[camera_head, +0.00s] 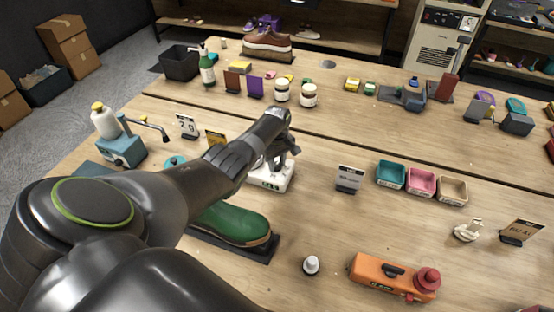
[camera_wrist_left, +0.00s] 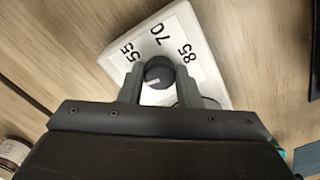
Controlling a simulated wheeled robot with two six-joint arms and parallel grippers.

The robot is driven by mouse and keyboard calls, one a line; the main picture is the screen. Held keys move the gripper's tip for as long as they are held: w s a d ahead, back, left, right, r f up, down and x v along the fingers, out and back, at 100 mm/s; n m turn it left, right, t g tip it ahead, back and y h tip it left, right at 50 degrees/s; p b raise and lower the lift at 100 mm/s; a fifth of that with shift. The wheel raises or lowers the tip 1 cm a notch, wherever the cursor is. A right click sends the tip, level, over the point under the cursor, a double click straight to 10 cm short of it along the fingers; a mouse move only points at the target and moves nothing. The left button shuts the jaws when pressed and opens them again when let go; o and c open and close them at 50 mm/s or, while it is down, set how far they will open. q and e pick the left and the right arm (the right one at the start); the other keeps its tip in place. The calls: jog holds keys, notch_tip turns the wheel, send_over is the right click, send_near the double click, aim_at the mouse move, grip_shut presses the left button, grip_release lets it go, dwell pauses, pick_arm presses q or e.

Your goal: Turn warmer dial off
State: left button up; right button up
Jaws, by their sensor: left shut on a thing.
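The warmer (camera_head: 271,180) is a white box on the wooden table, just below the middle of the head view. In the left wrist view its white top (camera_wrist_left: 207,80) carries the printed numbers 55, 70 and 85 around a dark round dial (camera_wrist_left: 159,70). A small pale mark shows on the dial; which number it points at I cannot tell. My left gripper (camera_wrist_left: 159,82) has one finger on each side of the dial and is shut on it. In the head view the left gripper (camera_head: 284,154) is over the warmer and hides the dial. My right gripper is not in view.
A green shoe (camera_head: 232,223) on a dark mat lies in front of the warmer, partly behind my arm. An orange box (camera_head: 385,277) with a red knob and a white-capped bottle (camera_head: 311,264) stand at front right. A sign (camera_head: 349,179) and small trays (camera_head: 421,183) are right of the warmer.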

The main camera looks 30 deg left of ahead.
aim_at(277, 164)
pick_arm(q)
jog(key=shift+n, duration=0.9)
jog(key=o, duration=1)
jog(key=shift+c, duration=0.2)
jog(key=shift+r+p, duration=0.15)
jog(key=shift+p, duration=0.15)
jog(key=shift+r, duration=0.3)
notch_tip(277, 164, up, 5)
jog(key=shift+f+p, duration=0.15)
jog(key=shift+p, duration=0.45)
notch_tip(277, 164, up, 12)
jog(key=b, duration=0.2)
jog(key=shift+f, duration=0.2)
